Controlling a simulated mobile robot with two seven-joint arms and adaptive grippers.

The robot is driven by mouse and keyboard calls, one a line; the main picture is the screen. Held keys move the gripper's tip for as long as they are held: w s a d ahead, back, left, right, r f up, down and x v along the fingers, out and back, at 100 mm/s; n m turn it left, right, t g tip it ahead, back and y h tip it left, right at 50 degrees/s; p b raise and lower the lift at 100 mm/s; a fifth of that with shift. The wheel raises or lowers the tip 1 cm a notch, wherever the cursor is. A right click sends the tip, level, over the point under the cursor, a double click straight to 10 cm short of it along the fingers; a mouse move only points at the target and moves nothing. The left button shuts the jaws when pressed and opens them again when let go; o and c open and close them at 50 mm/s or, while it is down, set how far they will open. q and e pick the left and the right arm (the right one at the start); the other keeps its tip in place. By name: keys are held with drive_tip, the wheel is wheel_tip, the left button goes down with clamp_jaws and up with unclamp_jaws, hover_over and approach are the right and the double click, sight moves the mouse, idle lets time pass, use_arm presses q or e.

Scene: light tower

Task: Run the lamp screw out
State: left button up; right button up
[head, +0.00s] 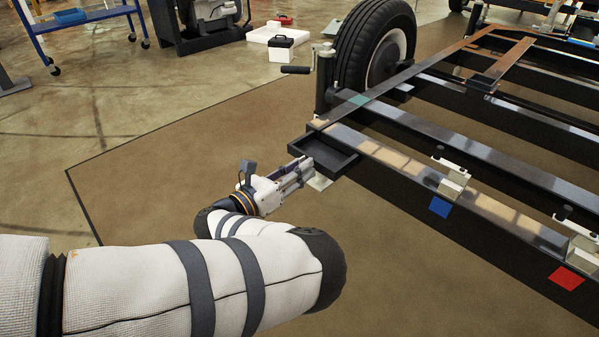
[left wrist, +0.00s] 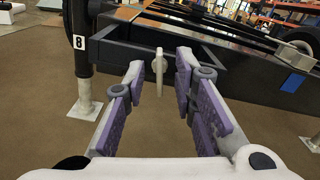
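The lamp screw seems to be the upright pale flat key (left wrist: 159,65) that stands out from a dark side wall in the left wrist view. My left gripper (left wrist: 160,72) is open, with its purple-padded fingers apart on either side of the key. I cannot tell how deep the key sits between the fingertips, and no contact shows. In the head view my left gripper (head: 304,168) is at the side of a dark open tray (head: 332,166) on the trailer frame's corner, and the screw is hidden there. My right gripper is not in view.
The trailer frame (head: 400,165) fills the right side, with a wheel (head: 378,50) behind. A black jack (head: 322,82) with a crank stands by the corner. The near left floor is free.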

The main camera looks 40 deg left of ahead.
use_arm(q)
drive_tip(key=shift+w, duration=0.1)
drive_tip(key=shift+c, duration=0.2)
clamp_jaws()
drive_tip(key=shift+r, duration=0.1)
